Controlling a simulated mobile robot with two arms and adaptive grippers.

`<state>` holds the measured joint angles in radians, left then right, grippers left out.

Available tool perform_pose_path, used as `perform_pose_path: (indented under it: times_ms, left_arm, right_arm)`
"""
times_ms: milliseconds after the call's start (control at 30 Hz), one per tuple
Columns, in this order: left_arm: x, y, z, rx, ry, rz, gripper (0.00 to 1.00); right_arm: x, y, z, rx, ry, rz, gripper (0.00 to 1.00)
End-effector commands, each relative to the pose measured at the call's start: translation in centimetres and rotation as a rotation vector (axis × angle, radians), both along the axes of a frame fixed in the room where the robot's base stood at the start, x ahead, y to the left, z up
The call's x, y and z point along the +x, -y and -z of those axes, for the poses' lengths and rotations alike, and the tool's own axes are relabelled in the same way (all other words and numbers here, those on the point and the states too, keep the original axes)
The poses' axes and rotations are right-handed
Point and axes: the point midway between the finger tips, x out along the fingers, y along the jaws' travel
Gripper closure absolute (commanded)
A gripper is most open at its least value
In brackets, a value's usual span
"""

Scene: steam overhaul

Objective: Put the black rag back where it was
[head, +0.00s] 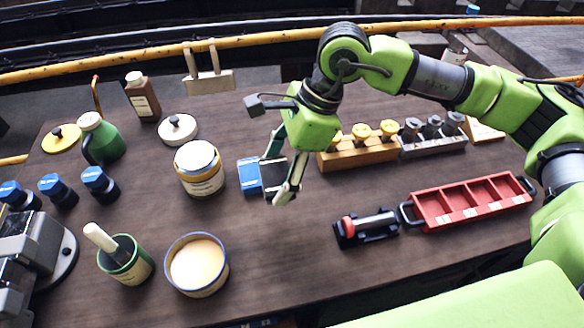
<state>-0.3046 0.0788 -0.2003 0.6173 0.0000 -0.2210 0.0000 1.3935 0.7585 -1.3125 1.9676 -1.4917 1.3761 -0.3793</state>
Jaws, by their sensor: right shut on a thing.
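My right gripper (277,180) reaches down from the upper right to the middle of the table. It is shut on the black rag (273,172), a small dark piece that shows between its fingers. The fingers hide part of the rag, and I cannot tell whether it touches the table. A blue folded cloth (249,175) lies right beside it on the left. My left gripper is not in view.
A cream jar (200,172) stands left of the cloth. A wooden block with yellow-topped pieces (357,154) and a grey block (432,146) are to the right. A red tray (473,219) and a red-and-black roller tool (366,228) lie front right. The wooden table (290,250) is clear in front.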

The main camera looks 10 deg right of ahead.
Motion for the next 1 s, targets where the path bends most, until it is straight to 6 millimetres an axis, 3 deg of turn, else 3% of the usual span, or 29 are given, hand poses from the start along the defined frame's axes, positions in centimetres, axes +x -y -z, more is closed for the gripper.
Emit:
perform_pose_path:
  times_ms: [33, 200, 433, 733, 833, 1000]
  left_arm:
    - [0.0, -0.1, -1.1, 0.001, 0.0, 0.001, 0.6]
    - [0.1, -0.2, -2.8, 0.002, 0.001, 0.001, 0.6]
    - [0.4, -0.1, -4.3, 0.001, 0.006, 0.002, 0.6]
    - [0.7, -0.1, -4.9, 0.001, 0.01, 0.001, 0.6]
    - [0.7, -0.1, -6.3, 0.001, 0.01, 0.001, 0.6]
    - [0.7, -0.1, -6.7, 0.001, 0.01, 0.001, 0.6]
  right_arm:
    - [1.2, 0.7, 0.1, -0.002, -0.004, 0.008, 0.52]
    - [4.9, 2.6, 1.9, -0.002, -0.003, 0.006, 0.52]
    - [8.1, 4.3, 6.2, -0.001, -0.001, 0.001, 0.52]
    - [9.7, 5.1, 8.6, -0.002, -0.001, 0.0, 0.52]
    - [9.5, 5.1, 9.9, -0.002, -0.004, -0.002, 0.52]
    - [9.6, 5.0, 11.4, -0.001, 0.0, -0.001, 0.52]
